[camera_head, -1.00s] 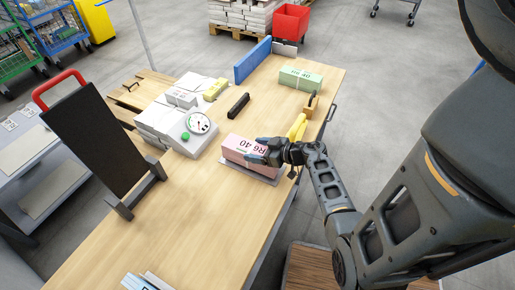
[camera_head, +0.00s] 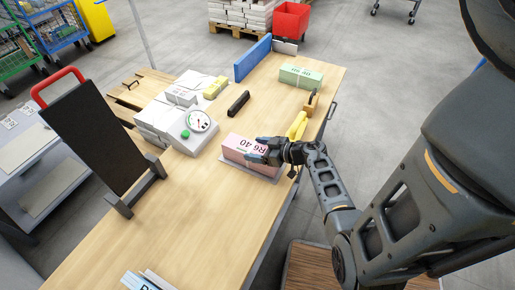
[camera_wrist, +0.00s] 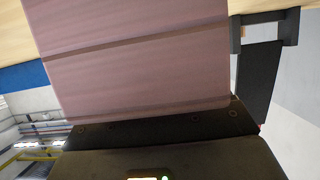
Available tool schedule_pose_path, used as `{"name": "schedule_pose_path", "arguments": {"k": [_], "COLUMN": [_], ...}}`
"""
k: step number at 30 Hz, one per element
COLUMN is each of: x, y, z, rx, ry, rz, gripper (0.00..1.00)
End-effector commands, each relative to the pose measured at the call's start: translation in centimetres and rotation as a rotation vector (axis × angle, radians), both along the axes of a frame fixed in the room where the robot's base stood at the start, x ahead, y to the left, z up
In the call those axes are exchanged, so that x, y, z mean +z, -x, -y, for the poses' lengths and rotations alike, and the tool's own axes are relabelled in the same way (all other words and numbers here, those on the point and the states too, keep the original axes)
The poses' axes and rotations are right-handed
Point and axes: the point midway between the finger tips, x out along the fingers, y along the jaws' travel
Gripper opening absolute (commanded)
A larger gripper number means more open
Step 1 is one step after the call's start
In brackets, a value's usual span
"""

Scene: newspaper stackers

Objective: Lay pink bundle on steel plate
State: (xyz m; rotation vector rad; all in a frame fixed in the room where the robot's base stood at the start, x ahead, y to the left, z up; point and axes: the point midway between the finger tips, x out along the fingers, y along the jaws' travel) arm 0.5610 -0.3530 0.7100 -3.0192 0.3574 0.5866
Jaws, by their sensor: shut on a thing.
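The pink bundle (camera_head: 243,148) is a long block with "R6 40" on top, near the right edge of the table in the head view. It is over the steel plate (camera_head: 270,178), whose grey rim shows along its near side. I cannot tell whether the bundle touches the plate. My gripper (camera_head: 262,153) is shut on the right end of the bundle. In the wrist view the bundle (camera_wrist: 135,55) fills much of the picture, and my fingertips are hidden.
A white scale (camera_head: 196,132) with a dial stands left of the bundle. A black bar (camera_head: 238,103), a yellow object (camera_head: 297,126) and a green bundle (camera_head: 301,76) lie farther back. A black upright board (camera_head: 95,137) stands at left.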

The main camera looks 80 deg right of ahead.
Motion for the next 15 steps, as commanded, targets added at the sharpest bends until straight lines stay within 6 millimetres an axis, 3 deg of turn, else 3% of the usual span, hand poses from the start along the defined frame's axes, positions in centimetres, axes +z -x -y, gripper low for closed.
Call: {"name": "schedule_pose_path", "arguments": {"k": [5,6,13,15], "x": [-0.09,-0.07,-0.15,-0.19], "y": [-0.07,-0.07,-0.04,-0.03], "z": [0.14,0.14,0.07,0.06], "rx": [0.000,0.000,-0.001,-0.001], "ry": [0.003,0.003,0.002,0.002], "rz": [0.003,0.003,0.002,0.002], "gripper": [0.00,0.78,1.00,1.00]}}
